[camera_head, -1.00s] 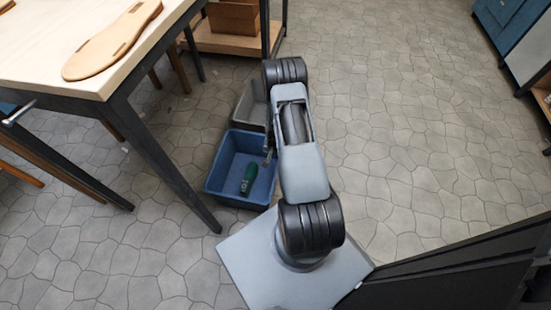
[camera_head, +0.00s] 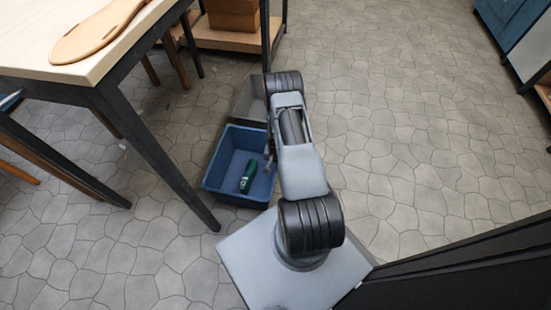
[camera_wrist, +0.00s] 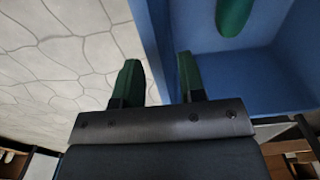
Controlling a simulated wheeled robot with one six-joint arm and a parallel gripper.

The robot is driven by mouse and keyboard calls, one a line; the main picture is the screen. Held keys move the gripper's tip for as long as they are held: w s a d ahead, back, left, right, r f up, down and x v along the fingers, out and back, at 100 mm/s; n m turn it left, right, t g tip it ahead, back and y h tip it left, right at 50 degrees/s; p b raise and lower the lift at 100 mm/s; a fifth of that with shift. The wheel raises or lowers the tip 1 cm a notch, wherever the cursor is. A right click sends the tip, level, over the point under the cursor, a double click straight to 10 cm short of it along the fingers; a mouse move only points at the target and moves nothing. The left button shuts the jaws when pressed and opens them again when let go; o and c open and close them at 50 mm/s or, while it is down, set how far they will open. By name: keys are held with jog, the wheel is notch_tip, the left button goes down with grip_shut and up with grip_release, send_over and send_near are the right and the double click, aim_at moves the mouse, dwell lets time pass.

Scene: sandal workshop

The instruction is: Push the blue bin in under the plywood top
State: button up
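The blue bin (camera_head: 212,184) stands on the floor beside the front leg of the table with the plywood top (camera_head: 60,72). It is to the right of that leg, outside the table. A green object (camera_head: 247,178) lies in the bin. In the wrist view the bin's blue inside (camera_wrist: 215,70) fills the upper right. My gripper (camera_wrist: 160,82) is open, its two green-and-black fingers apart. One finger is on the floor side of the bin's wall and the other on the inner side. Contact is unclear.
A grey bin (camera_head: 249,99) stands behind the blue one, partly hidden by my arm. The dark table leg (camera_head: 160,160) is close at the bin's left. A sandal sole (camera_head: 95,32) lies on the plywood. A shelf (camera_head: 228,41) is at the back. Floor at right is clear.

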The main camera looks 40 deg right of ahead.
jog(key=shift+f+b, duration=0.95)
jog(key=shift+f, duration=2.1)
grip_shut()
